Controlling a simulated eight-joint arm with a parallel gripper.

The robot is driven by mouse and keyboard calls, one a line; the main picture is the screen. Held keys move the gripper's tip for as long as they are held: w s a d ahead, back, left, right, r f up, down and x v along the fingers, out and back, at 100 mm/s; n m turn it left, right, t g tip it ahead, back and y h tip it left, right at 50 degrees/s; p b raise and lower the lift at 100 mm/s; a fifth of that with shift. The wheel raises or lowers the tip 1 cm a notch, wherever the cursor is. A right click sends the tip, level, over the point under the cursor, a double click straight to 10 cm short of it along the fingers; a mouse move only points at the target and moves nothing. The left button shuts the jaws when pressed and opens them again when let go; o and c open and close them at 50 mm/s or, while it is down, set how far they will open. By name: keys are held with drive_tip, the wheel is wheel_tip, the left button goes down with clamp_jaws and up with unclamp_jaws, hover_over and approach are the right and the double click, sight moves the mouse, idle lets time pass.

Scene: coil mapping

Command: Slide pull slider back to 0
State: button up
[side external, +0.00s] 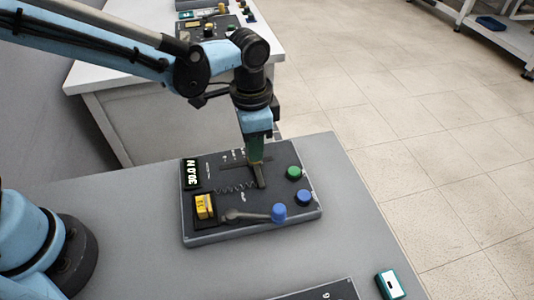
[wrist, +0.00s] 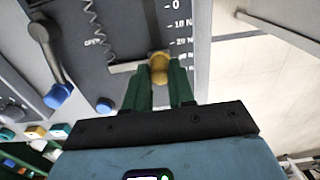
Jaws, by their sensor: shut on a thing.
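The printed scale beside the slider runs from 0 at the top through 10 N and 20 N, and the knob sits near the lowest visible marks, away from 0. In the side external view, my gripper (side external: 255,156) reaches down to the slider on the dark panel (side external: 222,230) and hides the knob. The display (side external: 192,173) appears to read 30.0 N.
A lever with a blue knob (side external: 279,212) lies across the panel's front. A green button (side external: 294,172), a blue button (side external: 303,197) and a yellow block (side external: 204,206) are on the panel. Another panel (side external: 325,291) and a teal-and-white device (side external: 390,284) lie on the grey table.

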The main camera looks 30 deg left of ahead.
sight(227, 167)
drive_tip(key=shift+s+a, duration=0.85)
drive_tip(key=shift+a, duration=0.1)
drive_tip(key=shift+s+a, duration=0.2)
drive_tip(key=shift+a, duration=0.05)
drive_tip(key=shift+s+a, duration=0.45)
drive_tip(key=shift+s, duration=0.05)
drive_tip(key=shift+s+a, duration=0.45)
idle(0.6)
drive_tip(key=o, duration=0.8)
drive_tip(key=shift+r, duration=0.1)
